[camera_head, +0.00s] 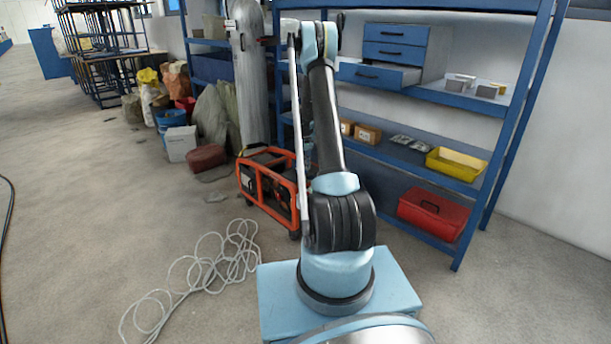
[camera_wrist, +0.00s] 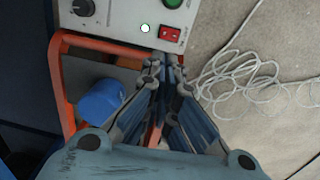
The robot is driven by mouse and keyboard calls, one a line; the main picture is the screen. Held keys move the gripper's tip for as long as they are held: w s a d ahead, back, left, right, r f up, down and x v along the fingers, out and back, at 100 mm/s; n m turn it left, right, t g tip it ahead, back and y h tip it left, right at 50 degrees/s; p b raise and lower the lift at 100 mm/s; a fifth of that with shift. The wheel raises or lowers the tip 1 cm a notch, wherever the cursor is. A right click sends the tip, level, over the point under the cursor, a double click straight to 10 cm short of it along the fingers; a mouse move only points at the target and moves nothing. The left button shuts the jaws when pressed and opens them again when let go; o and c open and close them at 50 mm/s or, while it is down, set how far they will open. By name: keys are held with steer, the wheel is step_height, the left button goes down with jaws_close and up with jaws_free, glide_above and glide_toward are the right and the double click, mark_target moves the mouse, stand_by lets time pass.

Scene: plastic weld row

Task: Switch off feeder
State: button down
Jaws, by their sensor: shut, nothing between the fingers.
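In the wrist view a pale grey control panel (camera_wrist: 125,22), which looks like the feeder's, fills the top. It carries a red rocker switch (camera_wrist: 170,34), a small lit whitish-green lamp (camera_wrist: 145,28) left of it, a green round button (camera_wrist: 173,3) above and a black knob (camera_wrist: 83,7) at the left. My gripper (camera_wrist: 165,62) is shut and empty, its tips just below the red switch in the picture. I cannot tell whether they touch the panel. In the head view my arm hides the gripper and panel.
An orange-framed machine (camera_head: 266,187) stands on the floor behind my arm. A blue shelf rack (camera_head: 459,99) with drawers and bins is on the right. A loose pale cable (camera_head: 196,270) lies on the floor at left. A blue cylinder (camera_wrist: 101,103) shows near my gripper.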

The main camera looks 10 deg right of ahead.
mark_target(306, 192)
steer(key=shift+s+a+r+t+h, duration=0.2)
steer(key=shift+s+a+t+h, duration=0.15)
steer(key=shift+a, duration=0.35)
steer(key=shift+f, duration=0.1)
steer(key=f, duration=0.4)
steer(key=d+f, duration=0.1)
steer(key=f, duration=0.8)
steer(key=shift+w+d+f, duration=0.25)
steer(key=shift+w+f, duration=0.1)
steer(key=shift+a, duration=0.1)
